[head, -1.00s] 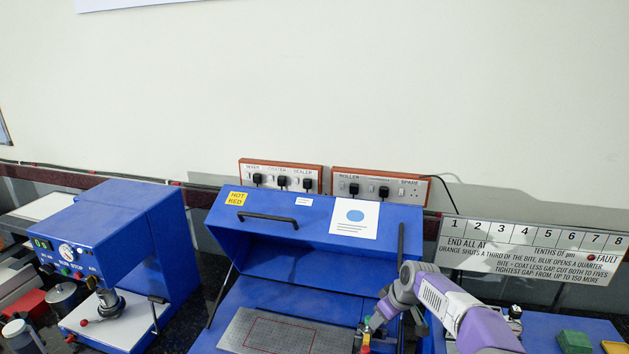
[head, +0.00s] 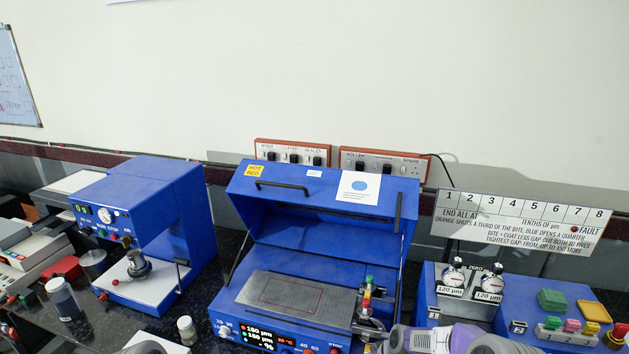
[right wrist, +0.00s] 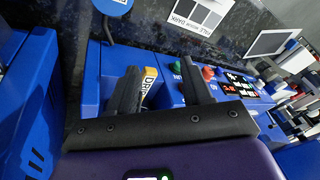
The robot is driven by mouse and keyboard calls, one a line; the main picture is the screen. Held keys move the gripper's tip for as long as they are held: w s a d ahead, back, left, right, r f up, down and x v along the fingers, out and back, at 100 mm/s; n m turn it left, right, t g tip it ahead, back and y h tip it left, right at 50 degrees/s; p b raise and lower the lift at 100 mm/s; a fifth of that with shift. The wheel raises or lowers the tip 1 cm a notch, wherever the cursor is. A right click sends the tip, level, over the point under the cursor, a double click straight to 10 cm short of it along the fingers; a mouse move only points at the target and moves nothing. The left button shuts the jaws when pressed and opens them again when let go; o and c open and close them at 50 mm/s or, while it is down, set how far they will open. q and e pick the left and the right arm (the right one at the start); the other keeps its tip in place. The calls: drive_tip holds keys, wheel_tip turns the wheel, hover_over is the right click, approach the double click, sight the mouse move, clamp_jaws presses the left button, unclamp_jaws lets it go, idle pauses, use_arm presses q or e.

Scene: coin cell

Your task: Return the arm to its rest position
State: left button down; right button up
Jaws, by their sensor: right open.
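My right arm (head: 430,339) comes in low at the bottom edge of the head view. Its gripper (head: 372,332) is at the front right of the blue hot-bed machine (head: 325,222), just below the small green, yellow and red parts (head: 368,292) in that view. In the right wrist view the gripper (right wrist: 160,72) has its two dark fingers apart, with no object held between them. Behind the fingers are a blue housing and a yellow label (right wrist: 149,82). My left gripper is not in view.
A blue press (head: 140,205) stands left of the machine. A blue unit with two dials (head: 453,275) stands to the right, near coloured blocks (head: 552,299). A jar (head: 63,299) and a small vial (head: 187,330) stand on the dark bench. The machine's hood is raised above its grey plate (head: 285,297).

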drive_tip(key=s+a+f+m+g, duration=0.15)
drive_tip(key=s+f, duration=0.25)
drive_tip(key=s, duration=0.5)
drive_tip(key=s+a+f+m, duration=0.2)
drive_tip(key=s+f+m, duration=0.15)
drive_tip(key=s, duration=0.55)
drive_tip(key=s+a+f+m+g, duration=0.15)
drive_tip(key=s+f, duration=0.35)
drive_tip(key=s, duration=0.5)
wheel_tip(320, 180, down, 8)
drive_tip(key=w+t+b, duration=0.1)
drive_tip(key=b, duration=0.8)
drive_tip(key=shift+w+a+f+y, duration=0.2)
drive_tip(key=shift+w+a+y, duration=0.05)
drive_tip(key=shift+a+y, duration=0.15)
